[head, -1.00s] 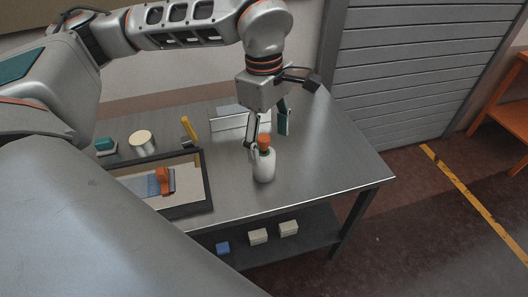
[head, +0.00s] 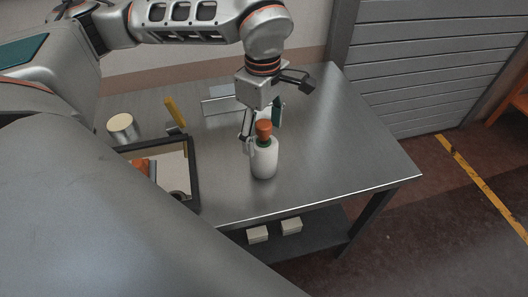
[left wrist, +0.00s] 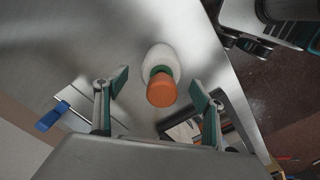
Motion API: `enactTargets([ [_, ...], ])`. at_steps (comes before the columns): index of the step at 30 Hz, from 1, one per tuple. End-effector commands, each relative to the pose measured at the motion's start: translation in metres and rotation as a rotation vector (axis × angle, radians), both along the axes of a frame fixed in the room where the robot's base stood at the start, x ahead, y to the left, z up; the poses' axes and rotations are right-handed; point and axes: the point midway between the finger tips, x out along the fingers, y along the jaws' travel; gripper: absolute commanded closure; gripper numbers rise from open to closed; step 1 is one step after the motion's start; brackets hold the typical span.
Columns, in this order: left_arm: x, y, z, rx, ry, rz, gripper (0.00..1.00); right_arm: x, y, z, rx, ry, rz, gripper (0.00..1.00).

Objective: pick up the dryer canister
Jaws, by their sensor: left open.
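The dryer canister appears to be the white bottle (head: 264,158) with a dark green neck and an orange cap, upright on the metal table (head: 330,150). In the left wrist view the canister (left wrist: 161,60) is seen from above, its orange cap nearest the camera. My left gripper (head: 262,127) is open and empty, at the height of the cap. In the left wrist view its fingers (left wrist: 160,88) are spread to either side of the cap, with gaps on both sides.
A dark-framed tray (head: 195,178) with an orange item (head: 142,167) stands left of the canister. A cream round tin (head: 121,127), a yellow-handled tool (head: 175,112) and a pale metal holder (head: 222,107) are farther back. Boxes (head: 257,234) lie on the lower shelf. The table's right side is clear.

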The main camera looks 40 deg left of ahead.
Motion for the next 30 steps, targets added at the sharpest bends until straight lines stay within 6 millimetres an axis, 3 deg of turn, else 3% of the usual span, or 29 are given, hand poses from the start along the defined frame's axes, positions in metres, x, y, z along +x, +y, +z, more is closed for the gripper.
enactTargets([
  [7,-0.003,-0.004,-0.037,-0.001,0.005,-0.001,0.31,0.003,-0.001,-0.002,-0.002,-0.003,-0.002,1.00],
  [17,-0.003,-0.004,-0.043,0.000,0.002,-0.001,0.31,0.004,-0.001,-0.001,-0.001,-0.005,-0.004,1.00],
  [20,-0.003,-0.004,-0.043,0.000,0.002,-0.001,0.52,0.004,-0.001,-0.001,-0.002,-0.005,-0.004,1.00],
  [24,-0.003,-0.003,-0.043,0.000,0.002,-0.001,0.87,0.004,-0.001,0.000,-0.002,-0.006,-0.004,1.00],
  [30,-0.002,-0.004,-0.043,-0.001,0.000,-0.001,0.87,0.004,-0.001,0.000,0.000,-0.007,-0.005,1.00],
])
